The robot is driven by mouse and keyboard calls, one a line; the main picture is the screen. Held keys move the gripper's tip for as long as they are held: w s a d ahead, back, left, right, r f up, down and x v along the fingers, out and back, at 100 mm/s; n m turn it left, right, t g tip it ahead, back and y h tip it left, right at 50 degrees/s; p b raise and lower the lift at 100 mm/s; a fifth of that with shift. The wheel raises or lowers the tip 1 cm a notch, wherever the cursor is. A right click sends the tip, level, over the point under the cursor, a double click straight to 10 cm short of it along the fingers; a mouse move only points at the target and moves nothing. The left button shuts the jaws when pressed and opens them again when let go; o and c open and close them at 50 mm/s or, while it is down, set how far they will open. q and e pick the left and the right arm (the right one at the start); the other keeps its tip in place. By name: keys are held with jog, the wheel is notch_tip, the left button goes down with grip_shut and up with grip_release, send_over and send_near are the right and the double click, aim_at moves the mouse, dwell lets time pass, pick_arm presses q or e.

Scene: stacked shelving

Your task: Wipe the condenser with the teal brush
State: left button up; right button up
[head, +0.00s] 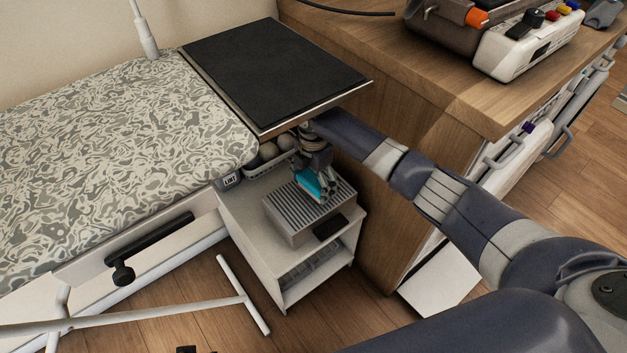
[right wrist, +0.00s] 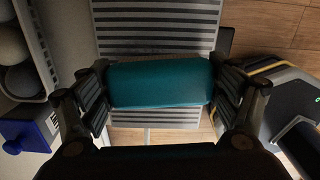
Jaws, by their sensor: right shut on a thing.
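The condenser (head: 290,212) is a grey box with a ribbed top, on the white shelf unit under the black-topped surface. Its ribbed face (right wrist: 155,18) fills the upper middle of the right wrist view. My right gripper (head: 312,183) is over the condenser and shut on the teal brush (head: 308,184). In the right wrist view the teal brush (right wrist: 160,84) lies crosswise between the two fingers, in front of the ribs. I cannot tell whether the brush touches the ribs. My left gripper is not in view.
The black top (head: 275,70) overhangs the shelf unit (head: 255,243) closely. A wooden cabinet (head: 380,220) stands right. A patterned bed (head: 110,150) is at left.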

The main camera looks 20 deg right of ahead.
dwell(0.4)
jog(key=shift+f, duration=0.65)
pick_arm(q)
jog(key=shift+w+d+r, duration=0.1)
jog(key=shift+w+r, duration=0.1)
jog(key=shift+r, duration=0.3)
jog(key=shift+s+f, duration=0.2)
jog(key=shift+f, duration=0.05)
pick_arm(e)
jog(key=shift+f, duration=0.1)
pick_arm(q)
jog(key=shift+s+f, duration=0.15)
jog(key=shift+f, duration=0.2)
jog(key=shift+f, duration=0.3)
